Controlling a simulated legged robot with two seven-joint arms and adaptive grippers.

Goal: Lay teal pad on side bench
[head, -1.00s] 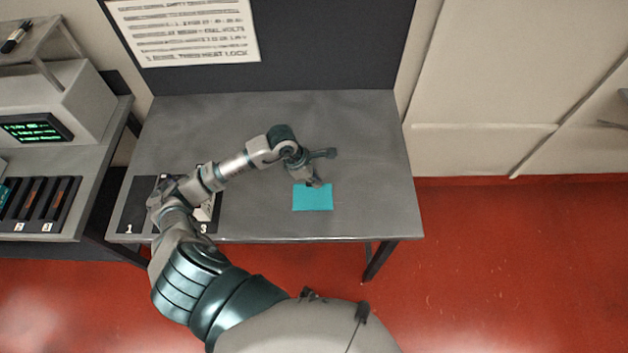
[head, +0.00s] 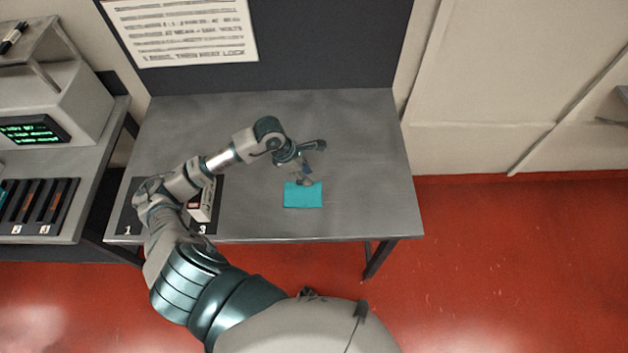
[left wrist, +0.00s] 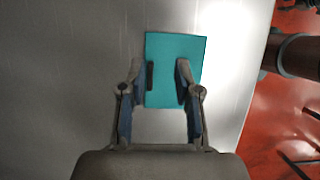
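The teal pad (head: 303,195) is a flat, bright rectangle over the front middle of the grey bench (head: 360,150). My left gripper (head: 305,181) is at the pad's far edge and points down. In the left wrist view the teal pad (left wrist: 172,45) reaches out past the fingers of my left gripper (left wrist: 160,78). The fingers stand part way apart, one at the pad's left edge and one over its right part. The pad travels with the gripper, so it appears held. Whether it touches the bench is unclear. My right gripper does not show.
A dark numbered mat (head: 127,215) with a pale boxed item (head: 203,205) lies at the bench's left, partly behind my arm. A side bench (head: 70,180) at far left carries a machine with a green-text screen (head: 32,131) and dark modules (head: 40,205). The bench's right is clear.

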